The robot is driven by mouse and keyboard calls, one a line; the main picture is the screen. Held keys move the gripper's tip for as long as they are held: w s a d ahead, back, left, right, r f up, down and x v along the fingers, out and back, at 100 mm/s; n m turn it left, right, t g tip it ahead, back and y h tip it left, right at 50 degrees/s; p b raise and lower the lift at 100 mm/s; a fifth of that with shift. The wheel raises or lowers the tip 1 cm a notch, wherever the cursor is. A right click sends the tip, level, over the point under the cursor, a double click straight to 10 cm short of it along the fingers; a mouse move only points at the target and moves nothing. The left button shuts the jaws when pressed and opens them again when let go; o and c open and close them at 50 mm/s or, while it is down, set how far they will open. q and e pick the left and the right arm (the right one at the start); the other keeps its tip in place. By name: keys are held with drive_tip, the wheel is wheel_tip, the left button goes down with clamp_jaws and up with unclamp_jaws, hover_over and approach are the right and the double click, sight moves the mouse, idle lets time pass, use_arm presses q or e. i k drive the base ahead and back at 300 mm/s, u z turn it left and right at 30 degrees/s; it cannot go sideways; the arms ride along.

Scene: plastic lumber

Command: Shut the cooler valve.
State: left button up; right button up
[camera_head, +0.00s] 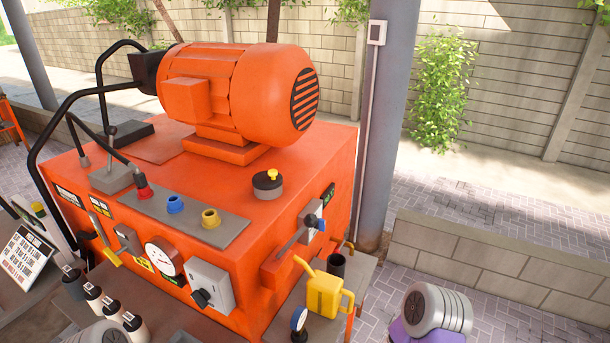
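A large orange machine (240,190) with a motor on top fills the middle. On its right side face, a grey plate carries a small valve (313,222) with a blue part and a grey lever pointing down and left. A small green label (328,194) sits above it, too small to read. On the front face are a yellow-ended lever (104,241), a round white gauge (163,257) and a grey box with a black knob (208,285). I cannot tell from the labels which control is the cooler valve. Neither gripper shows in this view.
A side table (365,275) at the machine's right holds a yellow oil can (325,294), a black cup (336,265) and a small gauge (298,320), close below the side valve. Several bottles (93,297) stand at front left. A sign (27,256) leans farther left. A pillar (386,120) stands behind.

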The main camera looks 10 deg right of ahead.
sight(322, 225)
drive_tip(key=u, duration=2.3)
drive_tip(key=k, duration=1.6)
drive_tip(key=z, duration=1.95)
drive_tip(key=i, duration=0.5)
drive_tip(key=z, duration=0.05)
